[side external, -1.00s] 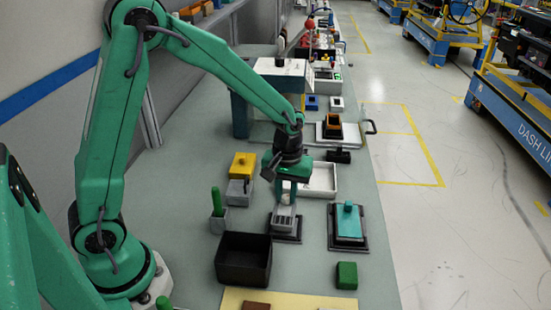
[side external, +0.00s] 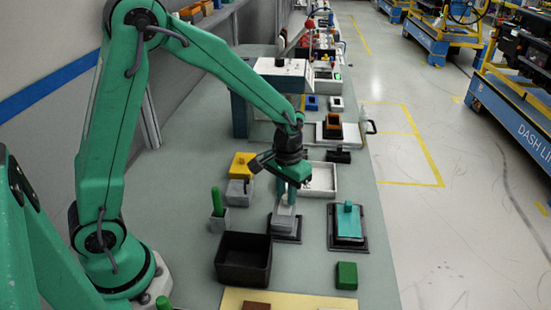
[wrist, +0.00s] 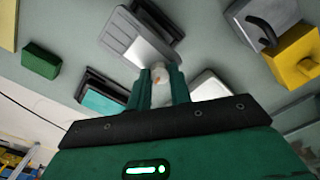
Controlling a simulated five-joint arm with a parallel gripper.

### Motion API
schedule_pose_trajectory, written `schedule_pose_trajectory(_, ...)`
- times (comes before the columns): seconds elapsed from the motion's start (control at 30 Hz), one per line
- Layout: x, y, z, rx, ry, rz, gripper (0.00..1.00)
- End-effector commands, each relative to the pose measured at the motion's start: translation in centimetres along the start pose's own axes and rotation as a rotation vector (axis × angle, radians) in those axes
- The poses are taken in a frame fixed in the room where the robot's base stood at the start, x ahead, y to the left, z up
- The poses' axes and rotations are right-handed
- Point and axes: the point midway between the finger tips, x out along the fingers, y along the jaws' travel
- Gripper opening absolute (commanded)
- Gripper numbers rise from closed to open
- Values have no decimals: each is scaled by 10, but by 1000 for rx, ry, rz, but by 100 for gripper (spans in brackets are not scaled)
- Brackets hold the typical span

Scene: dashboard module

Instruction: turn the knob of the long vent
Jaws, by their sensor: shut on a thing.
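The long vent (side external: 284,225) is a grey slatted piece on a dark base, on the bench below my gripper. In the wrist view the vent (wrist: 122,35) shows its slats and a paler smooth patch near the fingertips. My gripper (side external: 287,197) points down over the vent. In the wrist view its two fingers are shut on a small pale knob (wrist: 159,76), which sits between the fingertips. The fingers hide much of the knob, and its exact angle cannot be told.
A teal block on a dark base (side external: 347,222) stands right of the vent. A black bin (side external: 243,258) is in front, left of it. A grey block (side external: 240,192), a yellow block (side external: 243,165) and a white tray (side external: 320,180) lie behind. A green block (side external: 346,275) is front right.

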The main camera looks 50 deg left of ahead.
Motion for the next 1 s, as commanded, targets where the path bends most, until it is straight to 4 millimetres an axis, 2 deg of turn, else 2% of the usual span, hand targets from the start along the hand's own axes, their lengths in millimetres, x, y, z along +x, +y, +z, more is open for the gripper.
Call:
schedule_pose_trajectory(0.3,0,0,0,165,1,0,0)
schedule_pose_trajectory(0.8,0,0,0,198,0,0,0)
schedule_pose_trajectory(0.83,0,0,0,198,-1,0,22)
schedule_pose_trajectory(0.93,0,0,0,197,-1,0,42)
schedule_pose_trajectory(1.0,0,0,0,197,0,0,43)
